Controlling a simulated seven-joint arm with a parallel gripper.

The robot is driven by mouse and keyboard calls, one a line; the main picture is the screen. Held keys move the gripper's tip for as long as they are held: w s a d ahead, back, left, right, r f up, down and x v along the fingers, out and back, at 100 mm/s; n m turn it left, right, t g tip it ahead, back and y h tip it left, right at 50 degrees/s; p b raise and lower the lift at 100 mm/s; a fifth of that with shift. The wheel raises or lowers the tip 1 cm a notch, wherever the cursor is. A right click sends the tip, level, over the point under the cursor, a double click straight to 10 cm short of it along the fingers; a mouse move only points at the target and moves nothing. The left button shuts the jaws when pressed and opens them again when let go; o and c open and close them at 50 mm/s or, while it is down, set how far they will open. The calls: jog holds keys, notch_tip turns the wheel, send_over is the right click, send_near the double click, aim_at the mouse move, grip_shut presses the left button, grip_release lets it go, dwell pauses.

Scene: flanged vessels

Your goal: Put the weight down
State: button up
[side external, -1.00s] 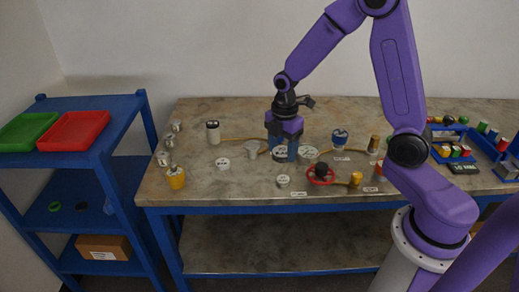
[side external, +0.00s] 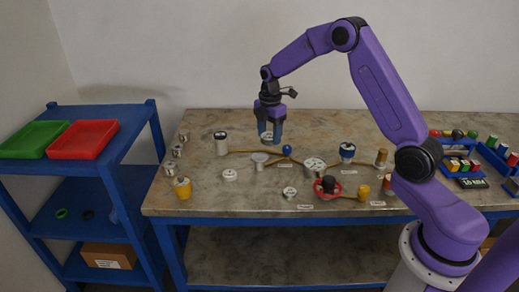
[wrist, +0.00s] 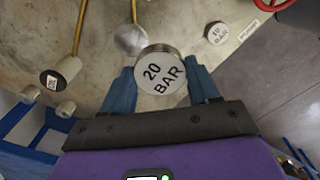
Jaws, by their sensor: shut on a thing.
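My gripper (side external: 269,138) is shut on a round silver weight. In the wrist view, this weight (wrist: 160,73) has a white face reading "20 BAR", and it sits between the blue fingers (wrist: 163,82). My gripper holds it in the air above the back middle of the bench, clear of the top. A round silver-topped stand (side external: 260,159) is on the bench just below and in front; the wrist view shows this round plate (wrist: 131,40) beyond the weight. A smaller "10 BAR" weight (wrist: 217,33) lies on the bench, also in the side view (side external: 290,192).
A blue-knobbed valve (side external: 287,150), a silver flange (side external: 315,164) and a red handwheel (side external: 326,186) are right of my gripper. A white-bodied vessel (side external: 221,144) and white disc (side external: 230,175) are left. The back strip of the bench (side external: 330,125) is clear.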

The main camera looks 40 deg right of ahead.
send_over(260, 156)
notch_tip(260, 156, down, 6)
jog(key=shift+a+r, duration=0.1)
jog(key=shift+a, duration=0.05)
jog(key=shift+f, duration=1.65)
jog(key=shift+f, duration=0.15)
jog(key=o, duration=1.4)
notch_tip(260, 156, up, 12)
jog(key=shift+r, duration=0.2)
